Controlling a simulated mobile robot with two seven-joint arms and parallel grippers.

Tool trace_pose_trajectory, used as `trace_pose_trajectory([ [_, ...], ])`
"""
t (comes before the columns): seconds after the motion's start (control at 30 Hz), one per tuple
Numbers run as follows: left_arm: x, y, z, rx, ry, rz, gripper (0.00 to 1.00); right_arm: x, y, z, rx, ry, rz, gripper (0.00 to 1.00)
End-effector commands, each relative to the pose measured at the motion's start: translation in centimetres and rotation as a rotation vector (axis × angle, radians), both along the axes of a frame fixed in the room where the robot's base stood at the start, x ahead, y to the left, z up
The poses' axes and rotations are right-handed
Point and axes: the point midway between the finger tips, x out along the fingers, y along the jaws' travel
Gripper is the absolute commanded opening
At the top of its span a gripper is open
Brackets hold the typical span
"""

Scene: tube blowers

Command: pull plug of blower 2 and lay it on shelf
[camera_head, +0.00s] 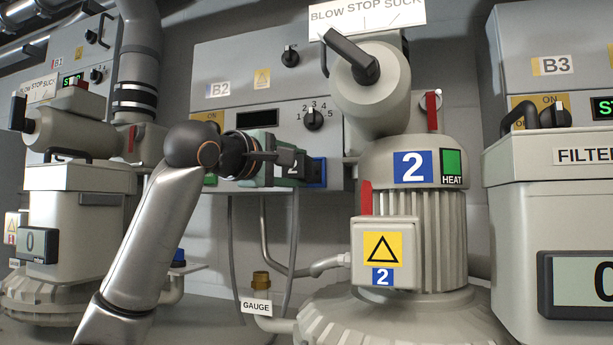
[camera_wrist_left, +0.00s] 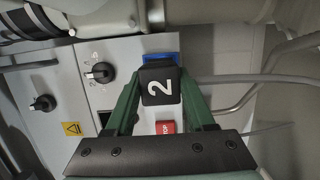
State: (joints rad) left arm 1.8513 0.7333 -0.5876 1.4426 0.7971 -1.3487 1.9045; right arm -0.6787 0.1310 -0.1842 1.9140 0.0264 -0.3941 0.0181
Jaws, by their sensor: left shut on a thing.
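The black plug marked 2 (camera_head: 292,171) is at the lower right of the B2 panel (camera_head: 225,60). It also shows in the left wrist view (camera_wrist_left: 160,85). A blue socket (camera_head: 316,172) is right behind it; I cannot tell whether the plug is seated or slightly out. My left gripper (camera_head: 281,160) is shut on the plug, with its green fingers on both sides of it in the left wrist view (camera_wrist_left: 160,84). Blower 2 (camera_head: 432,225) stands right of the panel. I cannot clearly make out the shelf. My right gripper is out of view.
A red STOP button (camera_wrist_left: 168,127) is close to one finger. Grey cables (camera_head: 294,235) hang below the panel. A brass-topped fitting (camera_head: 261,280) with a GAUGE label is lower down. Blower 2's terminal box (camera_head: 364,270) and the B3 filter unit (camera_head: 545,195) stand to the right.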

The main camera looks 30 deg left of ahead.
Motion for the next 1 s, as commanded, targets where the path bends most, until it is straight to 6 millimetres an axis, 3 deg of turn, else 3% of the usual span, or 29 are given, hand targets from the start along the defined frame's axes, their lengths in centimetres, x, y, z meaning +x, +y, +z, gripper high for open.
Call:
trace_pose_trajectory([
  [0.57, -1.0, -0.2, 0.0, -0.001, -0.002, 0.000, 0.00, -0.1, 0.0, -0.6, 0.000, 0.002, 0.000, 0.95],
  [1.0, -3.8, -0.9, -0.1, 0.000, -0.004, -0.001, 0.00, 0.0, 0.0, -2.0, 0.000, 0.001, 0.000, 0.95],
])
